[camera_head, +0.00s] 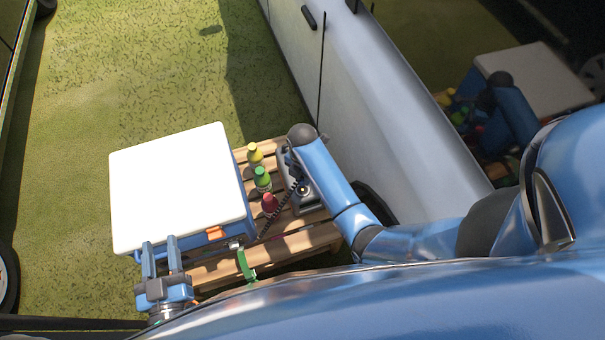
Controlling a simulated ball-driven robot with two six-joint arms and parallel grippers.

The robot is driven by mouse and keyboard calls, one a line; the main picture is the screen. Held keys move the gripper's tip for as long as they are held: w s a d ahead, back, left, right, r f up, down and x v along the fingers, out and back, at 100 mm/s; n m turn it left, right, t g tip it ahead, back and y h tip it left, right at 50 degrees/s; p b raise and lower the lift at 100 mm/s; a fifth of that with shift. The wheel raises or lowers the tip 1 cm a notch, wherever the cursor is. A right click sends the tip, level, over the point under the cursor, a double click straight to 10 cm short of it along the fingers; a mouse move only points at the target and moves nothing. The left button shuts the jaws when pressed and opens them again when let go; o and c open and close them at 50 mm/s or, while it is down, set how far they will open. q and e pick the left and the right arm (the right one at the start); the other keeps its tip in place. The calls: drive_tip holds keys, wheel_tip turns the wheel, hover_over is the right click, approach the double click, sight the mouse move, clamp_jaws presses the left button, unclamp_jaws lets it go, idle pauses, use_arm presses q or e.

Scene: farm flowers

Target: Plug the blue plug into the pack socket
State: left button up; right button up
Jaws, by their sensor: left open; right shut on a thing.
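A dark grey pack (308,198) with a round fitting on top stands on the pallet, partly covered by my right arm. A dark coiled cable (282,204) runs from near the cooler's front corner up towards my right gripper (289,163). That gripper is mostly hidden under its own wrist, at the pack's far end, and is shut. The blue plug cannot be made out; the cable leads to where the gripper holds. Whether the plug touches the socket is hidden. My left gripper (161,251) is open and empty, at the cooler's near edge.
A blue cooler with a white lid (178,185) and orange latch fills the pallet's (290,246) left side. Bottles with yellow (255,153), green (262,177) and red (269,202) tops stand between cooler and pack. A green strap-like piece (244,265) is in front. A pale vehicle (375,100) stands close at right.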

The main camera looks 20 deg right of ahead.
drive_tip(key=shift+w+f, duration=0.1)
drive_tip(key=shift+f, duration=0.1)
drive_tip(key=shift+f+b, duration=0.6)
drive_tip(key=shift+b, duration=0.3)
drive_tip(key=shift+f+b, duration=2.1)
drive_tip(key=shift+b, duration=0.05)
drive_tip(key=shift+r+p, duration=0.1)
drive_tip(key=shift+p, duration=0.8)
drive_tip(key=shift+f+b, duration=0.4)
drive_tip(key=shift+f, duration=0.25)
idle(0.5)
drive_tip(key=o, duration=1.1)
drive_tip(key=shift+c, duration=0.2)
drive_tip(key=shift+r, duration=0.15)
wheel_tip(320, 180, up, 9)
drive_tip(key=shift+r+p, duration=0.15)
drive_tip(key=shift+p, duration=0.75)
drive_tip(key=shift+r, duration=0.6)
